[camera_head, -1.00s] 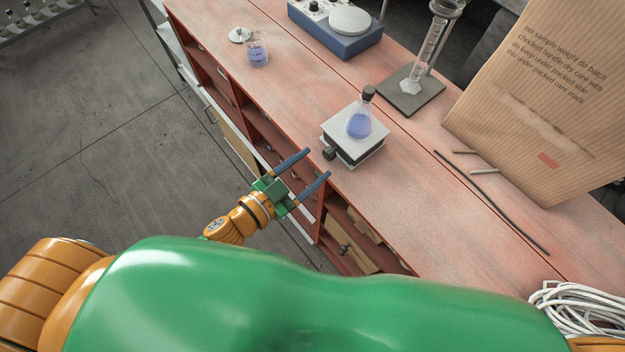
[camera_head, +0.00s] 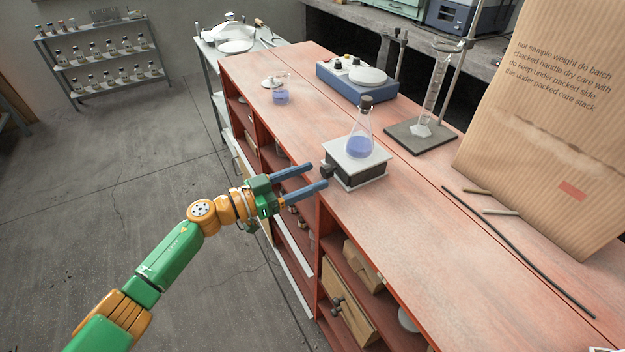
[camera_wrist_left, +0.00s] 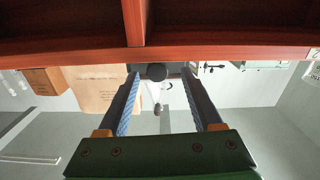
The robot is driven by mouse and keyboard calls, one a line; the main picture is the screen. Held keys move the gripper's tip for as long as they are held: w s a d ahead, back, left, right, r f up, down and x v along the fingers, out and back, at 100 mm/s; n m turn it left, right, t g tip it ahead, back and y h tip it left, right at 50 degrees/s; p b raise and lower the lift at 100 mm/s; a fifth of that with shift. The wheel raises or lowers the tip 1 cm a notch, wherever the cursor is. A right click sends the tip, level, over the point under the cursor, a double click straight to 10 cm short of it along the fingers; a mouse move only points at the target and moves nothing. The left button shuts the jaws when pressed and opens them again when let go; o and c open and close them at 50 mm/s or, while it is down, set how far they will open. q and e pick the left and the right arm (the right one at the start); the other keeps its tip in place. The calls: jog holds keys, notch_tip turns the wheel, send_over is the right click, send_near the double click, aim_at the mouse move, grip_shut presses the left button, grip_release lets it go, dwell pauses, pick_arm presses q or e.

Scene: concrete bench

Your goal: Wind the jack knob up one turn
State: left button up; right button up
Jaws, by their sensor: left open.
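The lab jack (camera_head: 354,165) has a pale top plate and stands near the bench's front edge. Its black knob (camera_head: 326,171) sticks out toward my left gripper. A stoppered flask (camera_head: 361,143) with blue liquid stands upright on the plate. My left gripper (camera_head: 318,176) is open and empty, its two blue fingers pointing at the knob. In the left wrist view the dark knob (camera_wrist_left: 156,72) shows between the fingertips, nearer the left one. I cannot tell how deep it sits between them; no grip on it shows. My right gripper is not in view.
The red bench (camera_head: 440,270) has open shelves below its front edge. A beaker (camera_head: 281,95), a blue hotplate device (camera_head: 357,80) and a stand base (camera_head: 420,137) are farther back. Bench top around the jack is clear.

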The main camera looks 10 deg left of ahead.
pick_arm(q)
jog(key=shift+w+d, duration=0.3)
jog(key=shift+d, duration=0.45)
grip_shut()
jog(key=m, duration=0.5)
jog(key=shift+r+m, duration=0.1)
jog(key=shift+m, duration=0.2)
grip_release()
jog(key=shift+s+a, duration=0.1)
jog(key=shift+a, duration=0.05)
